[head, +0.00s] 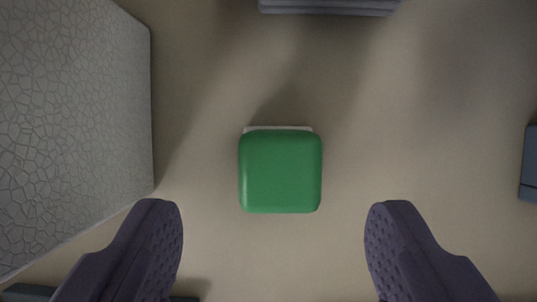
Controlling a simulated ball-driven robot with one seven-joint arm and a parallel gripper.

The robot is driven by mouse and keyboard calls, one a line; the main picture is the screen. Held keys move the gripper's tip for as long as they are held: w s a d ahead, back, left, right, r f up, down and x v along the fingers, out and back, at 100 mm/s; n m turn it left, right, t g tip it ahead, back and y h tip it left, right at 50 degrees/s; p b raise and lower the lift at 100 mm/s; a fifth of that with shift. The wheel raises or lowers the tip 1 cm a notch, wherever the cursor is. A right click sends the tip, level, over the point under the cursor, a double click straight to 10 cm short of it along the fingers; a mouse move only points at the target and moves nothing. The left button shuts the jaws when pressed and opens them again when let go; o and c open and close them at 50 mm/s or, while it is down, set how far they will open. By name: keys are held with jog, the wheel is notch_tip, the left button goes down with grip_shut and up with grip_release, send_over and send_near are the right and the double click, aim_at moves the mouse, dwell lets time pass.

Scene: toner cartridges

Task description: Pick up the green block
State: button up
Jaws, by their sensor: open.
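The green block (280,172) is in the middle of the head view. It has rounded edges, and a thin pale strip (278,128) shows along its far edge. My gripper (275,238) is open and empty. Its two dark, textured fingers come in from the bottom of the view, one to the left of the block and one to the right. The fingertips are nearer the bottom of the picture than the block, with a wide gap between them. No finger appears to touch the block.
A large pale box-like object (70,120) with a cracked pattern fills the left side. A grey ridged object (328,6) is at the top edge. A dark blue-grey object (530,165) is at the right edge. The beige surface (430,130) around the block is clear.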

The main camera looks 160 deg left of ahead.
aim_at(281, 166)
jog(key=b+x, duration=0.2)
jog(key=x, duration=0.3)
jog(key=shift+w+d+f, duration=0.2)
jog(key=shift+f, duration=0.1)
jog(key=shift+r, duration=0.15)
jog(key=c, duration=1.1)
jog(key=shift+r, duration=0.55)
jog(key=v, duration=0.1)
jog(key=p+v, duration=0.2)
jog(key=shift+w+d, duration=0.2)
jog(key=shift+w, duration=0.1)
jog(key=s+d+p, duration=0.1)
jog(key=s, duration=0.4)
jog(key=s+d+p, duration=0.1)
jog(key=s+d, duration=0.1)
jog(key=s, duration=0.3)
jog(key=s+d+r+p, duration=0.1)
jog(key=s, duration=0.3)
jog(key=shift+s+d+p, duration=0.3)
jog(key=shift+s+d, duration=0.1)
